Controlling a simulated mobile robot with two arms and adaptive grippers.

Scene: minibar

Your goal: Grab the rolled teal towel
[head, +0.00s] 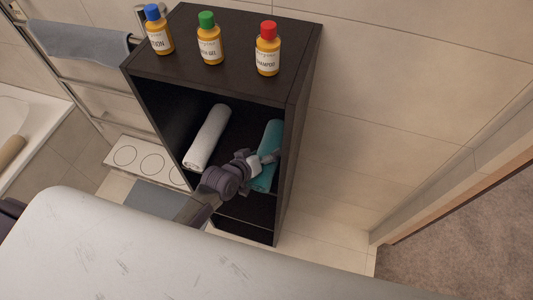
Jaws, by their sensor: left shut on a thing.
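The rolled teal towel (268,150) lies in the upper compartment of a dark shelf unit (210,67), near its right wall. My left gripper (265,159) reaches into the compartment and is shut on the towel, covering part of its middle. The towel still lies in the compartment. A rolled white towel (207,137) lies in the same compartment to the left, apart from the gripper. My right gripper is not in view.
Three orange bottles stand on the unit's top, with a blue cap (158,30), a green cap (209,39) and a red cap (268,49). A towel rack with a grey-blue towel (80,42) stands left. Tiled wall is at right.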

